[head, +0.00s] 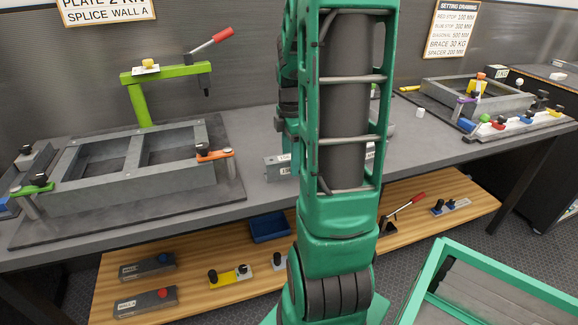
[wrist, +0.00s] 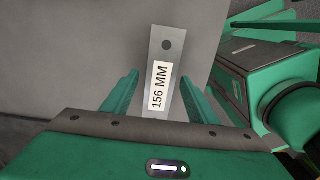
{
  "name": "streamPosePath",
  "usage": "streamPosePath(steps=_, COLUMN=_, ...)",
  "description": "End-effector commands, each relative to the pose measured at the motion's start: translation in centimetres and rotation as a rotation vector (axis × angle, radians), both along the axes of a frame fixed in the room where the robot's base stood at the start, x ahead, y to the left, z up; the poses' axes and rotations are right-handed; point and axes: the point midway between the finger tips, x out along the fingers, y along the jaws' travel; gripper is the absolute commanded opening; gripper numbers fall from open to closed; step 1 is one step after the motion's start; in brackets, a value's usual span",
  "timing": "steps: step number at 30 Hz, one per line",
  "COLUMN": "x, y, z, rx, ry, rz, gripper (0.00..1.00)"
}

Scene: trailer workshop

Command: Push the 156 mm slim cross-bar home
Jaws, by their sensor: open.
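The slim bar labelled "156 MM" (wrist: 162,88) shows in the wrist view as a flat grey strip with a dark hole near its far end. It lies between the two green fingers of my gripper (wrist: 161,77), which are open with a gap on each side of it. The bar's near end is hidden behind the gripper body. In the head view my arm hides the gripper. A grey labelled block (head: 279,167) shows on the bench just left of my arm, its label too small to read.
A grey rectangular frame (head: 180,180) with a divider, orange and green clamps and a green post (head: 138,100) stands at left. Another fixture (head: 500,98) stands at right. A lower wooden shelf (head: 190,297) holds loose parts and a blue bin (head: 270,228). A green-rimmed crate (head: 500,275) stands at front right.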

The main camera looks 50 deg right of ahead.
Motion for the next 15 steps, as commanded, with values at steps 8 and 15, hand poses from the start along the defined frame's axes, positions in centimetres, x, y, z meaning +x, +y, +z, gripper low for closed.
streamPosePath(steps=8, x=0.00, y=0.00, z=0.02, rx=0.000, ry=0.000, rz=0.000, gripper=0.27)
streamPosePath(steps=15, x=0.00, y=0.00, z=0.03, rx=0.000, ry=0.000, rz=0.000, gripper=0.06)
